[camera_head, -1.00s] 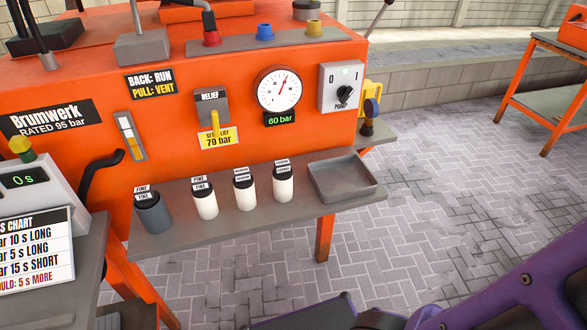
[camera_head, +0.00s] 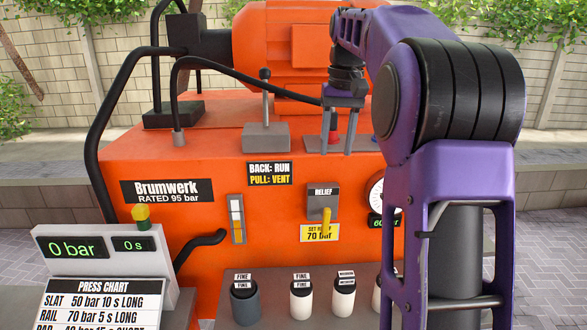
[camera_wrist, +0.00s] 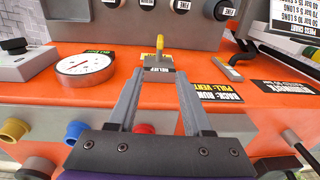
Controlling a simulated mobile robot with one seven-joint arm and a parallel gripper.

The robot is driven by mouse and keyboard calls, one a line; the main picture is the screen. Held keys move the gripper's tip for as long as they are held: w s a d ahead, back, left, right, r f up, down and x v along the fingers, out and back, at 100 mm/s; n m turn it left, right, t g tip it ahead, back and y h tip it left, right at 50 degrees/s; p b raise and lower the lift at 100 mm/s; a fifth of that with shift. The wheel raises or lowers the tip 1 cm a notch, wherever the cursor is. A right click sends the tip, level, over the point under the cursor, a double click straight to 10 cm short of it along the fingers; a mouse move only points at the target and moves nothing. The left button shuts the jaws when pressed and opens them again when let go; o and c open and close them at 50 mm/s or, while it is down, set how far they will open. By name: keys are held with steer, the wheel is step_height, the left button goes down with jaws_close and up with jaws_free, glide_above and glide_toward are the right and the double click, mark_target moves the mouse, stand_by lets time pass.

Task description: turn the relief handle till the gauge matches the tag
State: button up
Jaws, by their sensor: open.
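The relief handle (camera_head: 326,220) is a yellow lever under a grey RELIEF plate on the orange press unit. Below it is the yellow tag (camera_head: 319,233), reading 70 bar. The gauge (camera_head: 376,190) is mostly hidden behind my arm; its readout (camera_head: 377,221) shows 60, the rest covered. My gripper (camera_head: 336,150) is open and empty, pointing down above the RELIEF plate. In the wrist view the handle (camera_wrist: 160,42) stands beyond the fingertips, lined up between them and not touched.
A grey lever (camera_head: 265,110) stands on the unit's top, left of my gripper. Black hoses arch nearby. Several canisters stand on the shelf below, including a white one (camera_head: 301,300). A press chart (camera_head: 100,305) and a 0 bar display (camera_head: 72,249) are at lower left.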

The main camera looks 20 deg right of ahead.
mark_target(328, 209)
steer(key=f+b, duration=0.1)
steer(key=f, duration=0.5)
steer(key=f+b, duration=0.1)
steer(key=f, duration=0.6)
steer(key=a+f+b, duration=0.1)
steer(key=f+b, duration=0.1)
steer(key=f, duration=0.4)
steer(key=shift+w+f, duration=0.3)
steer(key=shift+w, duration=0.05)
jaws_close()
